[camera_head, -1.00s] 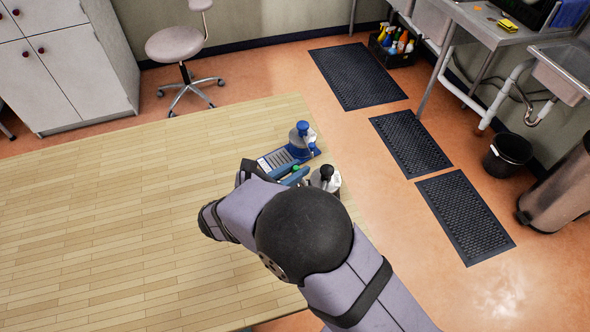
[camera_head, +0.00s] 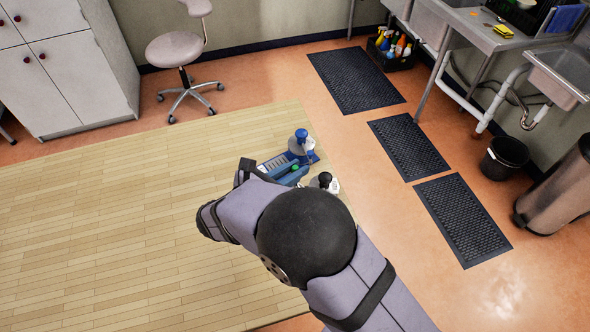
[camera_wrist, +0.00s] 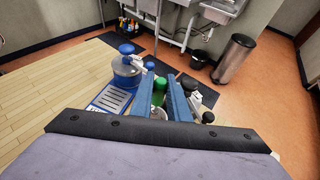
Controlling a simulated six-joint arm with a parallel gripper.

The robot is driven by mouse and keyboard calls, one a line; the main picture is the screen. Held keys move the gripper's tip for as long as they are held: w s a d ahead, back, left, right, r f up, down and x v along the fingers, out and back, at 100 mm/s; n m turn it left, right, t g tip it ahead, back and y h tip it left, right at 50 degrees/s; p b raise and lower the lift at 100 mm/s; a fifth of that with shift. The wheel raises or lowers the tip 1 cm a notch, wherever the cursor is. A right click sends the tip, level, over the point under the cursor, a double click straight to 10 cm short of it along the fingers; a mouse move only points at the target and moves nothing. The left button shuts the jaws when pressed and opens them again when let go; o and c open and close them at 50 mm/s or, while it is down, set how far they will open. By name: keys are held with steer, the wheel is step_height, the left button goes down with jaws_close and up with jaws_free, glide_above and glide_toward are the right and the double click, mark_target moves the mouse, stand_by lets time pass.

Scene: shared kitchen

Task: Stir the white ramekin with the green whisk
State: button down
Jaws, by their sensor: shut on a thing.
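My gripper (camera_wrist: 163,94) is over the far right part of the wooden table, with its two blue fingers closed around a green, upright shape that looks like the handle of the green whisk (camera_wrist: 160,84). In the head view, a bit of green (camera_head: 294,168) shows between the blue fingers, and my arm hides most of the rest. The whisk's lower end is hidden.
A blue-topped clear device (camera_head: 302,146) stands just behind the gripper beside a blue slotted tray (camera_wrist: 111,100). A black-knobbed pale object (camera_head: 325,181) stands close on the right, near the table edge. The wooden table (camera_head: 95,225) is clear on the left.

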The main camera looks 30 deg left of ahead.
steer(key=shift+r+p, duration=1.1)
steer(key=shift+r, duration=0.6)
